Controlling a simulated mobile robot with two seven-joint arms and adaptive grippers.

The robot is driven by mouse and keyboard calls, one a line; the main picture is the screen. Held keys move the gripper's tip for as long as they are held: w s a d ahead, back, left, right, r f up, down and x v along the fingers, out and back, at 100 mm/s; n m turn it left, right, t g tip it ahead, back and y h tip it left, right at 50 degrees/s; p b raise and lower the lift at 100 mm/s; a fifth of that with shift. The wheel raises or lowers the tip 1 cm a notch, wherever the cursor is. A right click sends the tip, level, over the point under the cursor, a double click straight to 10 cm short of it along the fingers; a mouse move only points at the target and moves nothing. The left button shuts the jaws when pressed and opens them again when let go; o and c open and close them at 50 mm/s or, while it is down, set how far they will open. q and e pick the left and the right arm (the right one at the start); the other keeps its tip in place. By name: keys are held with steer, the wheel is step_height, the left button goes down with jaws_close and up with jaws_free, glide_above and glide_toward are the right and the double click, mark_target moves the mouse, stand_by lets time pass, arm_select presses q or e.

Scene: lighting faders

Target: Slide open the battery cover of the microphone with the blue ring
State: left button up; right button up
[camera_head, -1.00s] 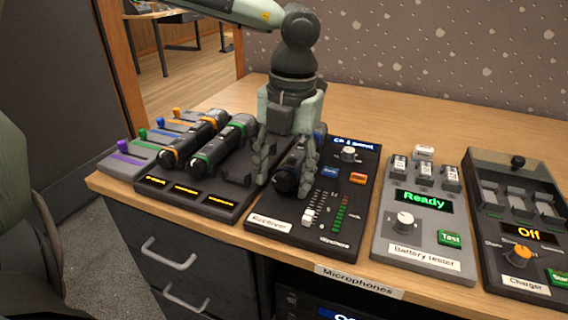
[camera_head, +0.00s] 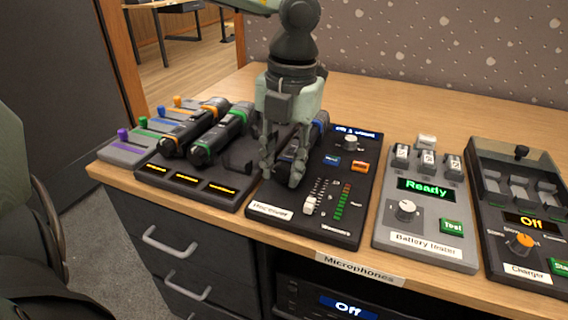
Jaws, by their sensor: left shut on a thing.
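The microphone with the blue ring (camera_head: 318,126) lies on the left part of the dark receiver panel (camera_head: 350,205), largely covered by my left gripper. My left gripper (camera_head: 283,178) reaches down from above, its fingers shut on the microphone's dark body. The blue ring shows just right of the gripper, towards the back. The battery cover is hidden or too small to make out. My right gripper is not in view.
The microphones with the orange ring (camera_head: 195,127) and the green ring (camera_head: 219,135) lie in the rack to the left. The battery tester (camera_head: 380,242) reading Ready and the charger (camera_head: 500,263) reading Off stand to the right. The desk behind is clear.

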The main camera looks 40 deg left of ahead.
arm_select(q)
steer(key=shift+s+d+b, duration=0.2)
steer(key=shift+s+b, duration=0.2)
steer(key=shift+s, duration=0.35)
steer(key=shift+s+d+b, duration=0.15)
steer(key=shift+s+b, duration=0.25)
steer(key=shift+s, duration=0.4)
steer(key=shift+s+d+b, duration=0.2)
steer(key=shift+s+b, duration=0.2)
steer(key=shift+s, duration=0.35)
steer(key=o, duration=1.2)
steer(key=shift+r, duration=0.15)
step_height(320, 180, up, 12)
steer(key=d, duration=0.1)
